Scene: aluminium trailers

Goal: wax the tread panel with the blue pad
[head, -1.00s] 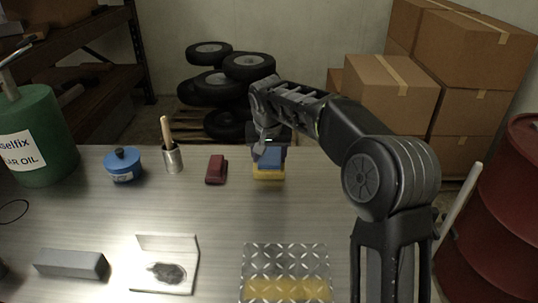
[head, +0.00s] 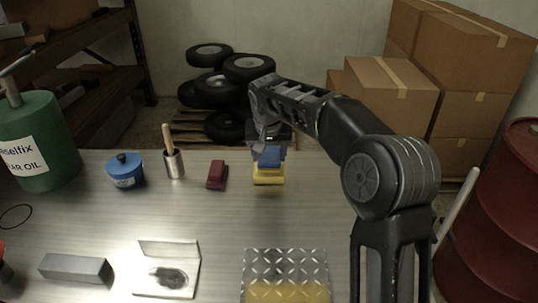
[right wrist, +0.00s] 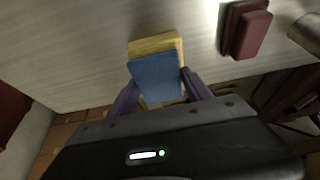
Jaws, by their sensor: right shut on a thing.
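My right gripper (head: 268,150) is shut on the blue pad (head: 269,158), which has a thick yellow layer (head: 268,177) on its underside. In the right wrist view the fingers (right wrist: 160,90) sit on both sides of the blue pad (right wrist: 157,75), with the yellow layer (right wrist: 154,43) beyond it. The pad is near the table's far edge; I cannot tell whether it touches the top. The tread panel (head: 285,262), a silver diamond plate, lies at the near edge, well apart from the pad. Its near part is yellow and cut off by the frame. My left gripper is not in view.
A dark red block (head: 217,175), a cup with a brush (head: 174,163) and a blue tin (head: 126,171) stand left of the pad. A grey bar (head: 74,267) and a stained white bracket (head: 168,277) lie near left. The table between pad and panel is clear.

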